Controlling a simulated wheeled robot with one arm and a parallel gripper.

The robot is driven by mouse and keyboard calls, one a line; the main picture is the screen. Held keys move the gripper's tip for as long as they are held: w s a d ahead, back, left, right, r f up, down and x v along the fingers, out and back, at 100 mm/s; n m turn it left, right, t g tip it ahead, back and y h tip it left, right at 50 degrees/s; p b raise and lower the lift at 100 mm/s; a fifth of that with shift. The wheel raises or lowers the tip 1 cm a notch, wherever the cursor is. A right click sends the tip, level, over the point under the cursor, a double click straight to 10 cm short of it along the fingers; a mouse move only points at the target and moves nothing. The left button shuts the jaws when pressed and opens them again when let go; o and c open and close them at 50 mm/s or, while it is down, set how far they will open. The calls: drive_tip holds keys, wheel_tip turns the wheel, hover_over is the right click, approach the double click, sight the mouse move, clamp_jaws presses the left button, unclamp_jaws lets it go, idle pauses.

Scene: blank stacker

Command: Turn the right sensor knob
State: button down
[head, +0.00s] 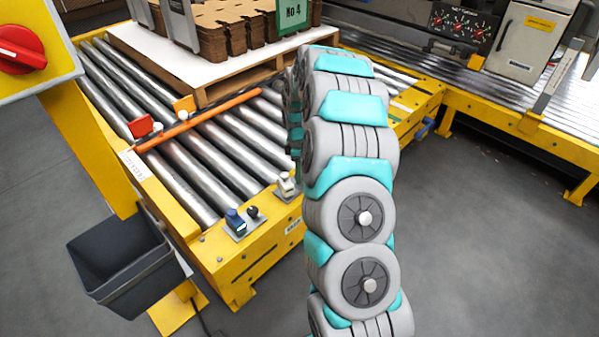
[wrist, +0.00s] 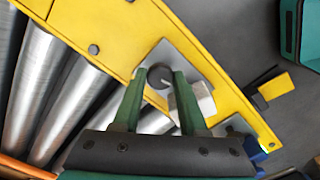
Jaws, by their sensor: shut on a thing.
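In the wrist view, the dark round knob (wrist: 157,77) of the right sensor sits on a metal plate (wrist: 168,56) on the yellow conveyor frame. The two green fingers of my gripper (wrist: 159,76) are on either side of it and shut on it. The white sensor body (wrist: 194,101) is beside the knob, partly behind the right finger. In the head view the white sensor (head: 287,184) shows next to my arm, which hides its knob and most of my gripper. The left sensor is blue (head: 235,221), with its own black knob (head: 253,212).
Metal rollers (head: 196,165) fill the yellow frame (head: 240,284). An orange bar (head: 205,117) crosses them. A pallet of brown cardboard (head: 222,28) stands behind. A dark bin (head: 120,262) hangs at the left. Grey floor is open at the right.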

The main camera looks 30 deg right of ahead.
drive_tip(key=shift+c, duration=2.2)
unclamp_jaws()
drive_tip(key=shift+r, duration=3.9)
